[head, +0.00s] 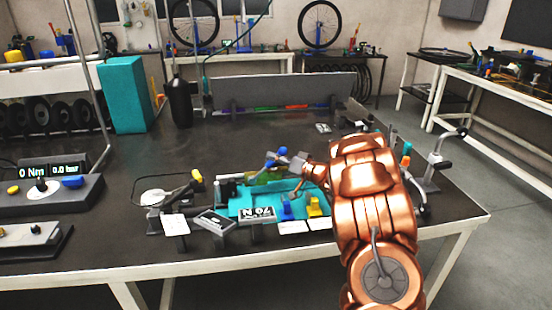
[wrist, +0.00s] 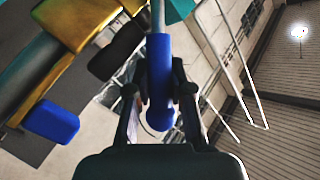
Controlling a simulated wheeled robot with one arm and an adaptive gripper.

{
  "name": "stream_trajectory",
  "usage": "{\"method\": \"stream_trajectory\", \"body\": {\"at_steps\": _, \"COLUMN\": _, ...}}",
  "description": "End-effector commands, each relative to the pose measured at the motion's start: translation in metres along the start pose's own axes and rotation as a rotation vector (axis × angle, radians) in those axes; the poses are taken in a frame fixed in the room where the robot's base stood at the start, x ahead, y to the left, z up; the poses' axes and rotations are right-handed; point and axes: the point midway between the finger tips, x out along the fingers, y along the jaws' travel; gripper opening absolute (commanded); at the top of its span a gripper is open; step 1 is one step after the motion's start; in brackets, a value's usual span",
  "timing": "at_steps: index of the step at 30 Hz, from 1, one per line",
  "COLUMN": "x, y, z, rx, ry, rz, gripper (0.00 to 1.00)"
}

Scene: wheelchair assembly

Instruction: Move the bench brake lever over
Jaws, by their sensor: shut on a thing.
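My gripper (head: 287,160) is low over the teal fixture (head: 240,205) on the dark workbench, reaching in from the right. In the wrist view, my gripper (wrist: 158,95) is shut around a blue lever grip (wrist: 160,60), with a finger on each side. The grip sits on a grey rod that runs up out of that picture. I take this to be the bench brake lever; its pivot is hidden. In the head view, only small blue parts (head: 283,150) show at my fingers. Another lever with a yellow tip (head: 197,174) stands at the fixture's left.
The bench middle behind the fixture is fairly clear.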

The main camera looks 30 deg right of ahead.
Motion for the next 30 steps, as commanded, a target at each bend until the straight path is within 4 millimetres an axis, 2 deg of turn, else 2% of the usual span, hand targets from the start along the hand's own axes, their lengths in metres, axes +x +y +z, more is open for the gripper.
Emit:
{"method": "stream_trajectory", "body": {"at_steps": 15, "x": 0.022, "y": -0.038, "z": -0.010, "rx": -0.235, "ry": -0.185, "rz": 0.128, "gripper": 0.00}}
{"method": "stream_trajectory", "body": {"at_steps": 30, "x": 0.049, "y": -0.065, "z": 0.003, "rx": -0.498, "ry": -0.387, "rz": 0.275, "gripper": 0.00}}
